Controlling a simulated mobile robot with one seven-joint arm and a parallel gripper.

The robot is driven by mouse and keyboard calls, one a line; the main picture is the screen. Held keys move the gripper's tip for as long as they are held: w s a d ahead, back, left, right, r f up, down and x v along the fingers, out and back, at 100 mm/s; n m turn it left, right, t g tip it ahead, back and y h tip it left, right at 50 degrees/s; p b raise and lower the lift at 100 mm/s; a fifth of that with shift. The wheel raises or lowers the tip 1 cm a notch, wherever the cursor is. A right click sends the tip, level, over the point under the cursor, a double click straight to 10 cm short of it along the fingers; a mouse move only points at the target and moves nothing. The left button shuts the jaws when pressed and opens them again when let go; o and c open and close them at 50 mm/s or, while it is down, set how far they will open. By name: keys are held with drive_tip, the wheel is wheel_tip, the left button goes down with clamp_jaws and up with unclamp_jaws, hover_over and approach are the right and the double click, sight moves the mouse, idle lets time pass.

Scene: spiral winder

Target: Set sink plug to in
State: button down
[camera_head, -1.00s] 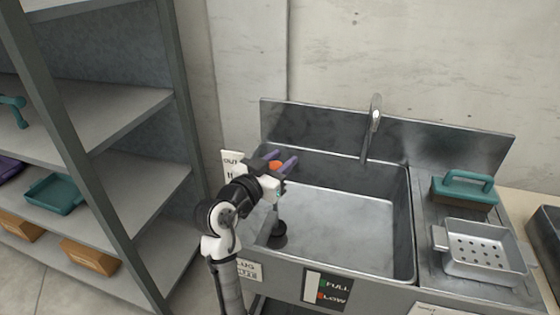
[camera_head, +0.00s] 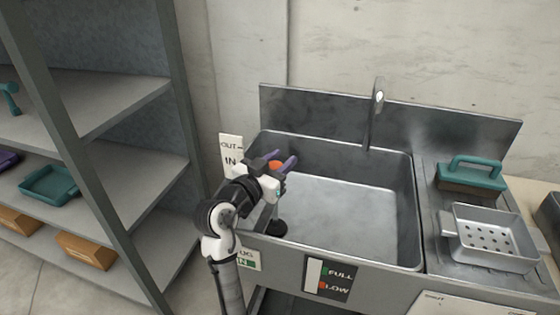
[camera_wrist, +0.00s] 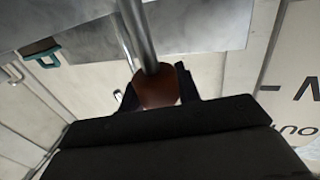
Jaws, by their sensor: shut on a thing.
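The sink plug is a dark stopper (camera_head: 276,229) on an upright rod with an orange knob (camera_head: 275,166) on top. It stands at the left side of the grey metal sink (camera_head: 345,215), and the stopper appears low at the sink floor. The knob (camera_wrist: 157,90) and its metal rod (camera_wrist: 139,35) also show in the wrist view. My gripper (camera_head: 277,162) is shut on the knob, with its purple fingers on either side. An OUT/IN label (camera_head: 230,150) stands beside the sink at left. A front label (camera_head: 247,260) shows a green IN; my arm partly hides it.
A faucet (camera_head: 373,115) rises at the sink's back. A teal-handled brush (camera_head: 472,174) and a perforated metal basket (camera_head: 495,238) sit on the right drainboard. Grey shelving (camera_head: 120,185) stands close on the left. The sink basin's middle is clear.

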drive_tip(key=c, duration=1)
unclamp_jaws()
drive_tip(key=shift+f, duration=0.3)
drive_tip(key=shift+r, duration=0.1)
wheel_tip(320, 180, up, 20)
